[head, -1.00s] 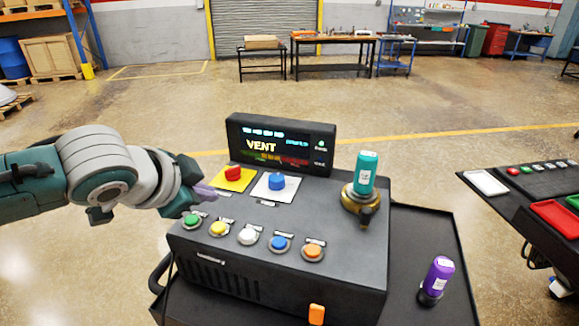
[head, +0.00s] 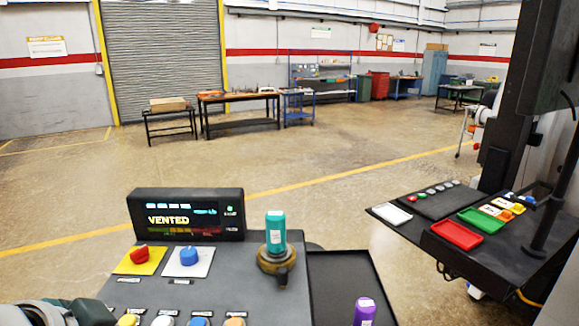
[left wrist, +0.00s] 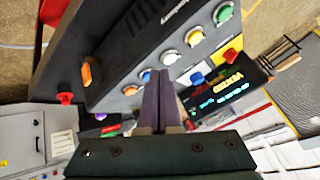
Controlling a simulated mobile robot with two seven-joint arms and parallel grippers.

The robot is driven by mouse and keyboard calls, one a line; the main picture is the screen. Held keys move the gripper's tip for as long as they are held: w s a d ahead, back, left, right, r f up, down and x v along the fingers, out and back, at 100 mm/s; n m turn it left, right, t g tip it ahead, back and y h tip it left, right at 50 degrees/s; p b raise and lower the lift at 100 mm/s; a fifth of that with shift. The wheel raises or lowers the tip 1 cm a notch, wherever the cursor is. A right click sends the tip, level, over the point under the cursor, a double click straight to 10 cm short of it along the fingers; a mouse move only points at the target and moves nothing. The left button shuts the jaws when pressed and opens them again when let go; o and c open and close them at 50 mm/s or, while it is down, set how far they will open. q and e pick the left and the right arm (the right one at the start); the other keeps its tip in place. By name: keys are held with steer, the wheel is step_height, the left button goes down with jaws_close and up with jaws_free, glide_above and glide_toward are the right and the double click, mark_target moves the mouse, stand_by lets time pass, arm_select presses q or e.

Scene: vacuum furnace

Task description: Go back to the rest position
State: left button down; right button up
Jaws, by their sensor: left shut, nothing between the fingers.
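My left arm (head: 62,312) shows only partly at the bottom left of the head view, with its fingertips out of frame. In the left wrist view my left gripper (left wrist: 159,80) has its purple fingers shut together with nothing between them. The black furnace control box (head: 262,300) is at the lower middle of the head view. Its display (head: 186,214) reads VENTED. It carries a red knob (head: 139,254) on a yellow plate and a blue knob (head: 188,257) on a white plate. My right gripper is not in view.
A teal cylinder (head: 275,228) stands on a brass fitting on the box. A purple cylinder (head: 365,311) stands at the lower right of it. A dark table with a red tray (head: 457,235) and a green tray (head: 481,219) is at right. Open floor lies behind.

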arm_select(q)
steer(key=s+d+r+n+g, duration=0.2)
steer(key=s, duration=0.7)
steer(key=s+d+r+n+g, duration=0.1)
steer(key=s+d+n+g, duration=0.1)
steer(key=s, duration=0.7)
steer(key=w+p+v, duration=0.1)
steer(key=p+v, duration=0.6)
steer(key=w+r+p+v, duration=0.1)
steer(key=w+p+v, duration=0.1)
steer(key=p+v, duration=0.5)
steer(key=shift+a+r+n+p, duration=0.3)
steer(key=shift+a+r+p, duration=0.05)
steer(key=shift+a+r, duration=0.2)
steer(key=shift+w, duration=0.1)
stand_by(1.1)
